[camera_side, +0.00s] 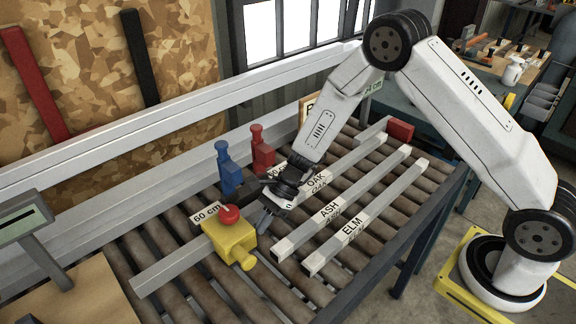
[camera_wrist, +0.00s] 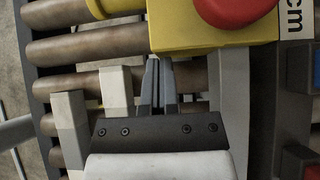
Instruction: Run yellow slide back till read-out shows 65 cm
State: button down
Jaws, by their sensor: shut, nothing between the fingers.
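The yellow slide (camera_side: 230,240), with a red knob (camera_side: 229,214) on top, sits on a grey rail (camera_side: 165,269) beside a "60 cm" label (camera_side: 206,213). My gripper (camera_side: 265,222) is shut and empty, low at the slide's right side. In the wrist view its closed fingertips (camera_wrist: 158,65) point at the near edge of the yellow slide (camera_wrist: 190,38); I cannot tell whether they touch. A small greenish display (camera_side: 373,87) behind my arm seems to read "74 cm", but it is too small to be sure. Another display (camera_side: 22,218) at the left shows no legible figure.
Bars marked OAK (camera_side: 316,178), ASH (camera_side: 329,211) and ELM (camera_side: 352,228) lie on the rollers right of the slide. A blue stop (camera_side: 228,169) and a red stop (camera_side: 262,151) stand behind. A long grey fence (camera_side: 180,115) runs along the back.

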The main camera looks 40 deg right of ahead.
jog(key=shift+a, duration=0.3)
jog(key=shift+d, duration=0.1)
jog(key=shift+d, duration=0.7)
jog(key=d, duration=0.3)
jog(key=shift+d+r, duration=0.1)
jog(key=shift+r, duration=0.3)
jog(key=v, duration=0.9)
